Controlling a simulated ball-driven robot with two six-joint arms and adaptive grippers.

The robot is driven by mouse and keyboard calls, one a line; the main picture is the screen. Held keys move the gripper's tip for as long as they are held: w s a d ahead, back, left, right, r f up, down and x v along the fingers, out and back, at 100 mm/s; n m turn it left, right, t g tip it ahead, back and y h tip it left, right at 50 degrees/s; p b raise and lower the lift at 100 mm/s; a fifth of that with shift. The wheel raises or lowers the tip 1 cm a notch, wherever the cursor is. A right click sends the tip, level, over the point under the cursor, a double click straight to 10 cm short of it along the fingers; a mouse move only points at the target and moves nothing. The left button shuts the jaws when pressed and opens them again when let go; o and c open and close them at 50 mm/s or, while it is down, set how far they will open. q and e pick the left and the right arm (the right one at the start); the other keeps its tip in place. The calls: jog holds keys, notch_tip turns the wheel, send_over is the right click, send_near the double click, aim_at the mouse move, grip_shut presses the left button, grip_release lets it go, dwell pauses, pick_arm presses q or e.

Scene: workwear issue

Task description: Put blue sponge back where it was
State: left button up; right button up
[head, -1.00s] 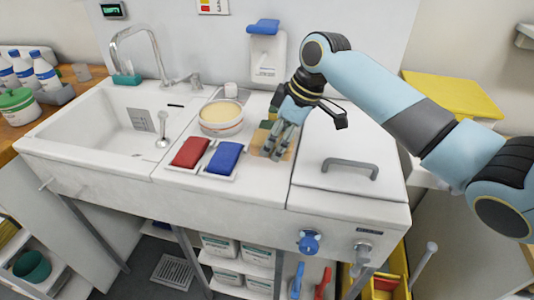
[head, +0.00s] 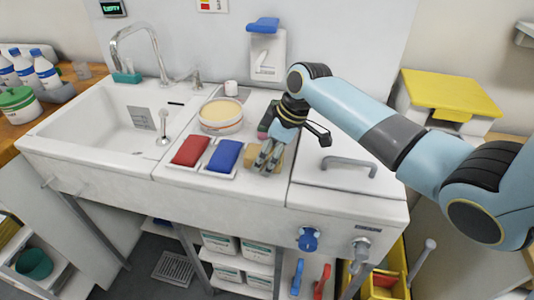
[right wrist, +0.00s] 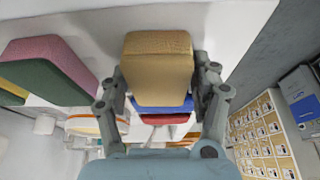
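The blue sponge (head: 226,156) lies flat in a white tray on the counter, right of the red sponge (head: 190,151). It also shows in the right wrist view (right wrist: 168,103), partly hidden behind a tan sponge (right wrist: 158,60). My right gripper (head: 268,163) points down just right of the blue sponge, apart from it. Its fingers flank the tan sponge on both sides and appear shut on it. I cannot tell whether the tan sponge touches the counter. A pink and green sponge (right wrist: 52,62) lies beside it, mostly hidden in the head view. My left gripper is not in view.
A round tub (head: 221,115) stands behind the trays. The sink basin (head: 125,125) is at left. A white lid with a grey handle (head: 349,164) lies at right, under my right arm. A dispenser with a blue lever (head: 263,25) hangs on the back wall.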

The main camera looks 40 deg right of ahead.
jog(key=shift+o, duration=0.7)
jog(key=shift+r, duration=0.1)
jog(key=shift+r, duration=0.2)
jog(key=v, duration=1.1)
jog(key=shift+r, duration=0.35)
jog(key=shift+s+d, duration=0.1)
jog(key=shift+d, duration=0.05)
